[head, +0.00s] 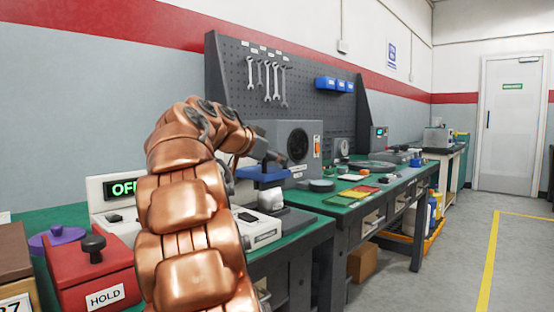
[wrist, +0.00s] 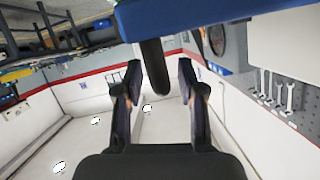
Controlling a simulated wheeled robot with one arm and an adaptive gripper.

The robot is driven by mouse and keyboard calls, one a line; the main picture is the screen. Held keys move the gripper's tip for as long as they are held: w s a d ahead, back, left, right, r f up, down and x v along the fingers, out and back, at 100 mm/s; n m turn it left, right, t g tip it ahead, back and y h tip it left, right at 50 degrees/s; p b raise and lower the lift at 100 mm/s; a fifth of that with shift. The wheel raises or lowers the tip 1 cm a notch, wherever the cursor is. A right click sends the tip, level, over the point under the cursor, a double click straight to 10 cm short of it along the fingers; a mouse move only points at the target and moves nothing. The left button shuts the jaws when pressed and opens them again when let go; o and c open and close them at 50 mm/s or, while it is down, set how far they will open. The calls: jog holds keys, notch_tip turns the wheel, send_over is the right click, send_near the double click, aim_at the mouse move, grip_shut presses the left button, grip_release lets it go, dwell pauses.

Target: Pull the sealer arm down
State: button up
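The sealer arm shows as a blue bar (head: 262,173) over the bench in the head view, and as a blue edge across the top of the wrist view (wrist: 215,14). A dark rounded handle (wrist: 154,68) extends from it. My gripper (head: 268,157) is at the blue bar, and my copper arm hides part of the scene. In the wrist view my gripper (wrist: 158,72) is open, with the handle between its two fingers. A gap shows on each side of the handle, so neither finger appears to touch it.
A red box labelled HOLD (head: 95,275) with a black knob and a white OFF display box (head: 112,196) stand left of my arm. A grey machine (head: 285,140) stands behind the blue bar. The floor (head: 440,250) to the right is clear.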

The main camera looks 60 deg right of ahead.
jog(key=v, duration=1)
jog(key=shift+a, duration=0.2)
jog(key=shift+r, duration=0.25)
